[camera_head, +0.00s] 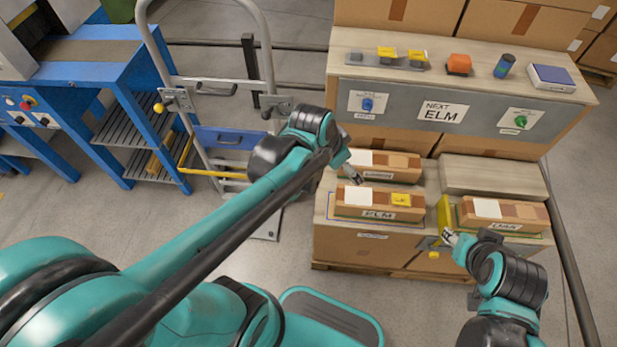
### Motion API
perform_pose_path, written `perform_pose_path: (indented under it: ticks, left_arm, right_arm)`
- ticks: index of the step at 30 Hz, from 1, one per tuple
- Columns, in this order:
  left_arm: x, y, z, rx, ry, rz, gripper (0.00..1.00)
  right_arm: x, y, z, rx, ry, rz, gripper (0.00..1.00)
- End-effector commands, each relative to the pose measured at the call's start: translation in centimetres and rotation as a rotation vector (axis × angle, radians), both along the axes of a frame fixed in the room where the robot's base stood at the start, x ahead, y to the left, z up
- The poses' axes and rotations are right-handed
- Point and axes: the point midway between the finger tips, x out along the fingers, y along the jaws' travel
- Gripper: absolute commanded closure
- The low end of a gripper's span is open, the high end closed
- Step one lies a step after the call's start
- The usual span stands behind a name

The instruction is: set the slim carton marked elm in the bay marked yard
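The slim carton marked ELM (365,197) lies at the front left of the low bench, with a white patch and a yellow note on top. A second slim carton (408,161) lies behind it, its label too small to read surely. A third carton (530,211) lies at the right, its label unclear. My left gripper (355,176) hangs at the left end of the rear carton, just above and behind the ELM carton; its finger opening is unclear. My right gripper (449,238) is at the foot of a yellow upright plate (444,213); whether it grips it is unclear. I cannot read a yard label.
A grey panel with a NEXT ELM sign (441,112), a blue knob (367,104) and a green knob (521,120) stands behind. Small items lie on the shelf above. A flat grey-beige slab (492,176) lies rear right. A hand truck (210,85) and blue rack (130,110) stand left.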

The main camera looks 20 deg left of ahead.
Motion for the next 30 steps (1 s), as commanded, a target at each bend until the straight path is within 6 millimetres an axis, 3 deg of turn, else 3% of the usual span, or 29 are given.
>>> perform_pose_path:
  ticks: [1,6,12,30]
  left_arm:
    - [-1.7,0.8,0.8,-0.008,-0.018,0.069,0.04]
    - [-6.0,3.2,2.3,-0.049,-0.087,0.296,0.04]
    - [-8.8,4.6,2.5,-0.094,-0.144,0.451,0.04]
    - [-9.3,4.9,2.5,-0.105,-0.156,0.484,0.04]
  right_arm:
    - [0.0,0.0,0.0,0.000,0.000,0.000,0.60]
    - [0.0,0.0,0.0,0.000,0.000,0.000,0.60]
    - [0.0,0.0,0.0,0.000,0.000,0.000,0.60]
    - [0.0,0.0,0.0,0.000,0.000,0.000,0.60]
